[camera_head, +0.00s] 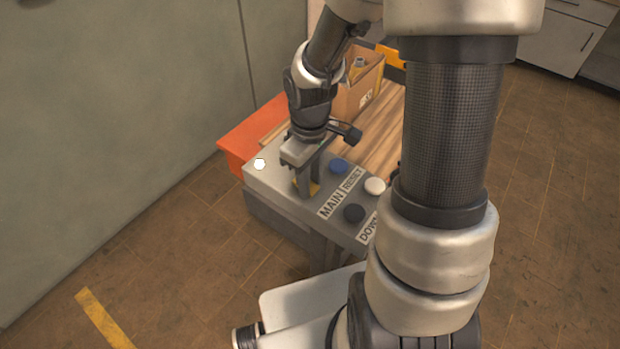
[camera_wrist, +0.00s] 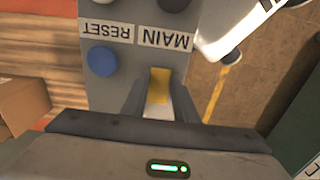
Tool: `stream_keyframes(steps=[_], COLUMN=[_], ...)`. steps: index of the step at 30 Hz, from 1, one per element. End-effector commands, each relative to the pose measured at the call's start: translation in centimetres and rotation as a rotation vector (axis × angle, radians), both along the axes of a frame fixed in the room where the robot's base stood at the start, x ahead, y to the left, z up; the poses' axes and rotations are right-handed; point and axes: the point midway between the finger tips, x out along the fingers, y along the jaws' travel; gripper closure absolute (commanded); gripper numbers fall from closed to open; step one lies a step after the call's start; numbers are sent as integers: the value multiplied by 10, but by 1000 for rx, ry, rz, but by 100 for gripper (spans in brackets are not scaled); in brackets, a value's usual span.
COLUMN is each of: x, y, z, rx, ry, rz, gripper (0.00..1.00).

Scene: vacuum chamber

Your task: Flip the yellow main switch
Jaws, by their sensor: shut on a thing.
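The yellow main switch (camera_head: 314,188) is on a grey control panel (camera_head: 270,180), beside the MAIN label (camera_head: 330,205). It also shows in the wrist view (camera_wrist: 160,82), upright in the picture between my finger pads. My gripper (camera_head: 306,188) reaches down onto the panel from above, and its fingers are shut on the switch. The fingers hide much of the switch in the head view.
A blue button (camera_head: 338,166) by the RESET label (camera_head: 352,179), a white button (camera_head: 375,186) and a dark button (camera_head: 354,213) sit close by. A wooden table (camera_head: 376,140) with a cardboard box (camera_head: 360,92) stands behind. A wall (camera_head: 110,110) is at left.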

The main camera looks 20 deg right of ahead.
Motion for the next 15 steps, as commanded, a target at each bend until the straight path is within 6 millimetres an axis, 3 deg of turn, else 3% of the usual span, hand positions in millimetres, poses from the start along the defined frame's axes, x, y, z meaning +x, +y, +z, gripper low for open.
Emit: stream_keyframes(steps=[15], x=[10], y=[8], z=[3], rx=[-223], ry=[308], rz=[2], gripper=[96])
